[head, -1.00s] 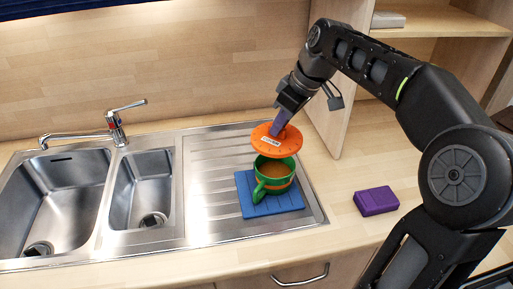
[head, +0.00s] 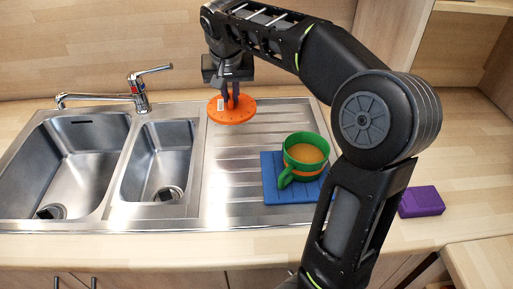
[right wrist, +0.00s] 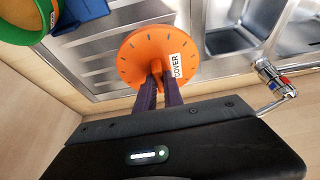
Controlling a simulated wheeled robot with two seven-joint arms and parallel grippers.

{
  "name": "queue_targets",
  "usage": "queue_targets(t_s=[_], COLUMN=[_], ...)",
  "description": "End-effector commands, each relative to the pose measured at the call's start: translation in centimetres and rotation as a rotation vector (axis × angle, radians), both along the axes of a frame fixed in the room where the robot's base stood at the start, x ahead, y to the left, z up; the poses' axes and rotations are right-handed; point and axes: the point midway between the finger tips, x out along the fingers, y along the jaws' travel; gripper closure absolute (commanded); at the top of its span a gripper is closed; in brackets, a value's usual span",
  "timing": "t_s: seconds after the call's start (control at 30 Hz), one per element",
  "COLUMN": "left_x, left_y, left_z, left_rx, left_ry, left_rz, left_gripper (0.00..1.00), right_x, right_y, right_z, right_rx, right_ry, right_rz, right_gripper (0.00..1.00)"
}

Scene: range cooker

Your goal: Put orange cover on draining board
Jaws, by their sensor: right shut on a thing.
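The orange cover (head: 232,112) is a round disc with a white label reading COVER, which shows in the right wrist view (right wrist: 146,54). My right gripper (head: 231,97) is shut on the knob of the cover from above. The cover is over the back left part of the ribbed steel draining board (head: 232,165); I cannot tell whether it touches the board. In the right wrist view my right gripper's fingers (right wrist: 160,88) close on the cover's knob. My left gripper is not in view.
A green and orange mug (head: 303,155) stands uncovered on a blue mat (head: 275,190) on the draining board's right part. Sink basins (head: 70,165) and a tap (head: 137,95) lie left. A purple box (head: 421,201) is on the counter at right. The board's front left is clear.

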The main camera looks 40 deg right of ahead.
Motion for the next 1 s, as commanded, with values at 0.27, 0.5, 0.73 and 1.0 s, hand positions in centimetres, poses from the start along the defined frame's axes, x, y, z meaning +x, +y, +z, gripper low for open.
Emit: queue_targets(t_s=[0.27, 0.5, 0.73, 1.0], left_x=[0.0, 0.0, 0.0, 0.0], left_y=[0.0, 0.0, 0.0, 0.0], left_z=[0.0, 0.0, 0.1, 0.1], left_rx=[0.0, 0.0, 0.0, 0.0], left_ry=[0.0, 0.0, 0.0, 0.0], left_rz=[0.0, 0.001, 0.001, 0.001], left_gripper=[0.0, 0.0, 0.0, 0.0], right_x=[0.0, 0.0, -0.1, 0.0], right_y=[0.0, 0.0, 0.1, 0.0], right_z=[0.0, -1.5, -5.5, -6.3], right_rx=[0.002, 0.001, 0.003, 0.001], right_ry=[0.0, 0.003, 0.004, 0.0], right_rz=[-0.016, -0.016, -0.014, -0.015], right_gripper=[1.0, 1.0, 1.0, 1.0])
